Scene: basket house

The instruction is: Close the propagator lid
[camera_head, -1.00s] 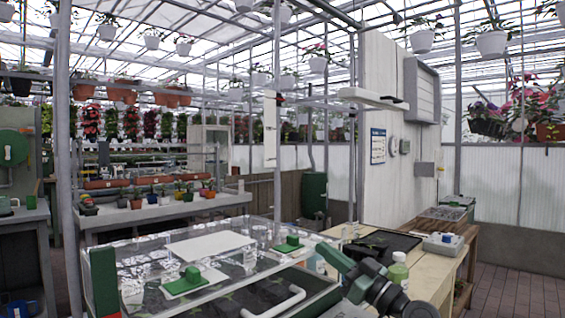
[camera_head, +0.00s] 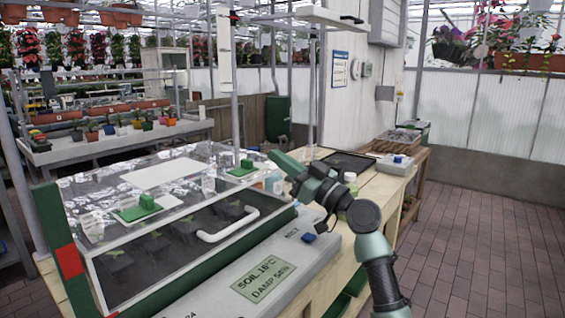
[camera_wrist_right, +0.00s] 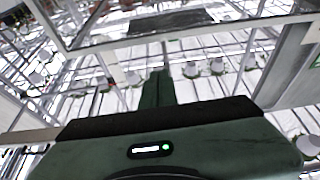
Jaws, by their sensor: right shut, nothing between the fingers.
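The propagator has a clear lid (camera_head: 185,199) with a white panel and green vent blocks on top. A white handle (camera_head: 230,227) is on its sloping front. Dark pots with seedlings show through it. The lid lies over the green base (camera_head: 222,262); I cannot tell whether its front edge is fully seated. My right gripper (camera_head: 274,157) is shut and empty, its tip pointing up-left near the lid's right end, behind and right of the handle. In the right wrist view its green fingers (camera_wrist_right: 157,88) point toward the roof. My left gripper is not in view.
A grey control unit (camera_head: 265,277) with a soil display lies in front of the propagator. A green bottle (camera_head: 350,186) and a black tray (camera_head: 343,164) are on the wooden bench (camera_head: 382,192) to the right. The brick floor (camera_head: 490,230) at right is clear.

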